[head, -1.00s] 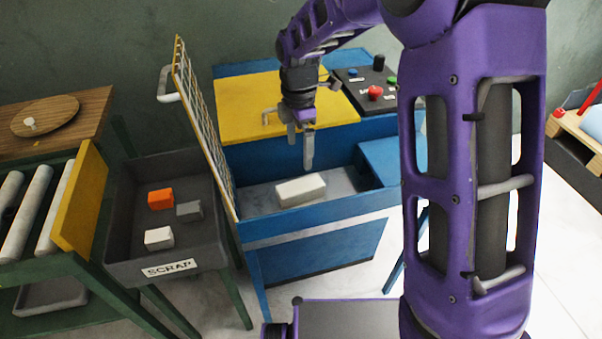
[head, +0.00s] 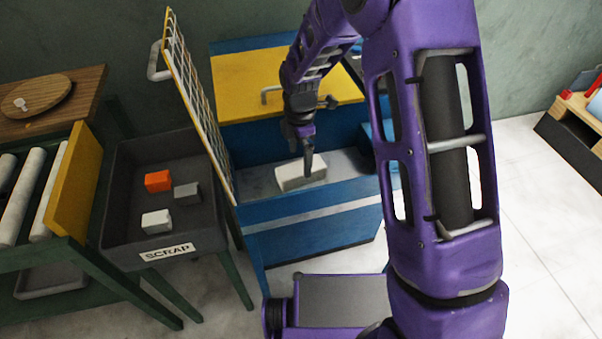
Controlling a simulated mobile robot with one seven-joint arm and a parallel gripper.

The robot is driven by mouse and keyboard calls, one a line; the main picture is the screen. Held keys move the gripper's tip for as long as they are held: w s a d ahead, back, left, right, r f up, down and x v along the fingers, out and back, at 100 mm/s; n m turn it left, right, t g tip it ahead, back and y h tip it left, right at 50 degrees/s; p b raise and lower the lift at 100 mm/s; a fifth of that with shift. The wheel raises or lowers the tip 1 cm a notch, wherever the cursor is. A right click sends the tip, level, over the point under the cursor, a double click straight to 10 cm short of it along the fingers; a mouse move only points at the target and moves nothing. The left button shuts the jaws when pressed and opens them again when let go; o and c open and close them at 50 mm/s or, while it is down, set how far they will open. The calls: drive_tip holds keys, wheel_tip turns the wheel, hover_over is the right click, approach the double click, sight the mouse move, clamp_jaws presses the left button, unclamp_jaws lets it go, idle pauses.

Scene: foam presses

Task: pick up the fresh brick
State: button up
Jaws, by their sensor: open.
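The fresh brick, a white block (head: 291,177), lies on the grey bed inside the blue press (head: 310,212), behind its front wall. My gripper (head: 307,168) points down right at the brick, with a dark finger in front of the block's right part. The jaws are open. I cannot tell whether the fingers straddle the brick or touch it, as only one finger shows clearly.
A wire guard (head: 198,105) stands upright at the press's left side. Left of it, a dark scrap tray (head: 125,215) holds an orange block (head: 158,181), a grey block (head: 187,194) and a white block (head: 157,222). A roller table (head: 35,195) stands far left.

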sight(299, 167)
drive_tip(key=shift+w+a+f, duration=0.1)
drive_tip(key=shift+w+f, duration=0.05)
drive_tip(key=shift+f, duration=1.25)
drive_tip(key=shift+w+f, duration=0.1)
drive_tip(key=shift+f, duration=1.25)
drive_tip(key=shift+c, duration=0.3)
drive_tip(key=shift+r, duration=0.1)
clamp_jaws()
